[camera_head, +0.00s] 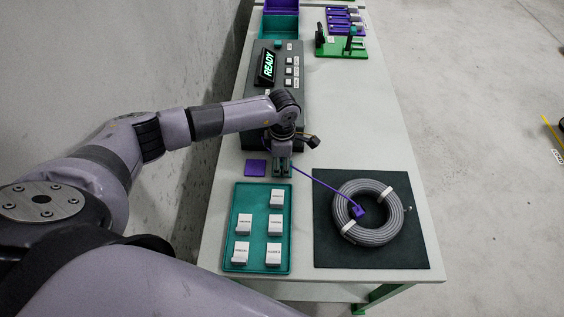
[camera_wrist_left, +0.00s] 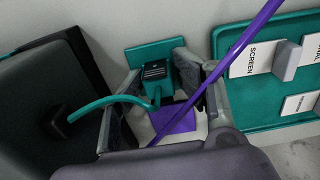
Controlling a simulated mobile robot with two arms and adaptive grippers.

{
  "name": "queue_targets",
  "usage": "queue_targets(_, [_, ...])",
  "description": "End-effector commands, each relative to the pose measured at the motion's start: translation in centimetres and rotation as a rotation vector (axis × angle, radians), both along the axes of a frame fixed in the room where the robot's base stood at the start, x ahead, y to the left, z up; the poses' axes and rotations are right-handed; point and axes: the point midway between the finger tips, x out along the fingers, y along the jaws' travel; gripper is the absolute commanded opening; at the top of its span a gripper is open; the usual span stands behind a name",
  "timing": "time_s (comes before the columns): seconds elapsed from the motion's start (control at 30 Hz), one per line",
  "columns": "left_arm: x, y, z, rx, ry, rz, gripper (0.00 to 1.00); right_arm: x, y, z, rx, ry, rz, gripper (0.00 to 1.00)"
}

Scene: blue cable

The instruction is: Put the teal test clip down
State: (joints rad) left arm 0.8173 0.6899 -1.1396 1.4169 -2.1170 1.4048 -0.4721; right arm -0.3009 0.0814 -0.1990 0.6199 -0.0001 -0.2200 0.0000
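The teal test clip (camera_wrist_left: 157,78), with a dark top and a teal lead (camera_wrist_left: 95,103) running left, shows in the left wrist view between the two fingers of my left gripper (camera_wrist_left: 158,70). A teal square pad (camera_wrist_left: 134,55) shows behind the clip; I cannot tell whether the clip touches it. In the head view my left gripper (camera_head: 281,169) points down over the table beside a purple square pad (camera_head: 255,167), which also shows in the left wrist view (camera_wrist_left: 175,122). The fingers are close around the clip; whether they grip it is unclear. My right gripper is out of view.
A purple cable (camera_head: 322,184) runs past my left gripper to a grey cable coil (camera_head: 347,230) on a dark mat (camera_head: 325,258). A teal tray (camera_head: 254,212) holds several white labelled blocks. A dark tester with a READY display (camera_head: 267,65) stands behind the gripper.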

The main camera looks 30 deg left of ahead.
Motion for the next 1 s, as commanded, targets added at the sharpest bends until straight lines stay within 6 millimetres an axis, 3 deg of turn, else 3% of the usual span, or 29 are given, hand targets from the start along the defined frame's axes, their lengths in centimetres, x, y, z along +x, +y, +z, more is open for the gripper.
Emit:
queue_targets(0.13, [-0.3,-0.1,0.1,0.001,0.008,-0.002,0.41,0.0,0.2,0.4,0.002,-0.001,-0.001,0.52])
queue_targets(0.27, [-0.2,-0.1,1.5,0.000,0.005,-0.001,0.41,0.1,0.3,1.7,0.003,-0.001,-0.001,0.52])
queue_targets(0.5, [0.0,0.0,7.3,0.001,0.000,-0.001,0.41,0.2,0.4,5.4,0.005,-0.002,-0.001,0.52])
queue_targets(0.7, [0.0,0.0,11.2,0.001,0.000,-0.001,0.41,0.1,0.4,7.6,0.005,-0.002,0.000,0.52])
queue_targets(1.0, [0.0,-0.1,13.3,0.000,0.001,0.000,0.41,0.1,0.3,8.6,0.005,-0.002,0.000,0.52])
